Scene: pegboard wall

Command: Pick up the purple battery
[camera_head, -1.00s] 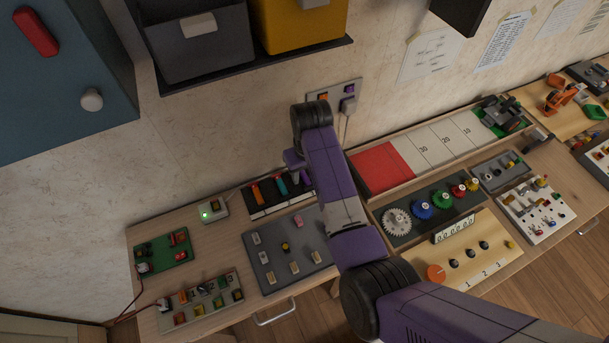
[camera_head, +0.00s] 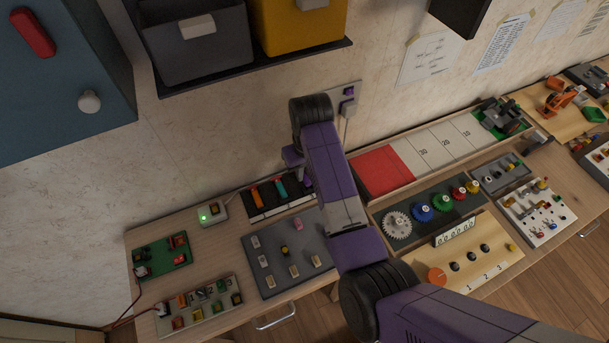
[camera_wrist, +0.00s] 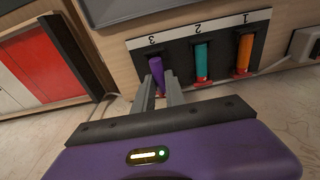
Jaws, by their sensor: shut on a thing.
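The purple battery (camera_wrist: 156,72) stands in the slot marked 3 of the black battery holder (camera_wrist: 181,55) in the wrist view. My gripper (camera_wrist: 163,78) is shut on the purple battery, with one grey finger on each side of it. The battery still sits in or right at its slot; I cannot tell whether its base is clear. In the head view my arm hides most of the battery and the gripper. The teal battery (camera_wrist: 202,64) and the orange battery (camera_wrist: 243,54) stand in slots 2 and 1, and they also show in the head view.
A small box with a green light (camera_head: 212,214) is left of the holder. A grey board with small parts (camera_head: 284,262) lies in front of it. A red and white numbered track (camera_head: 385,170) lies to the right. Bins (camera_head: 200,45) hang on the wall above.

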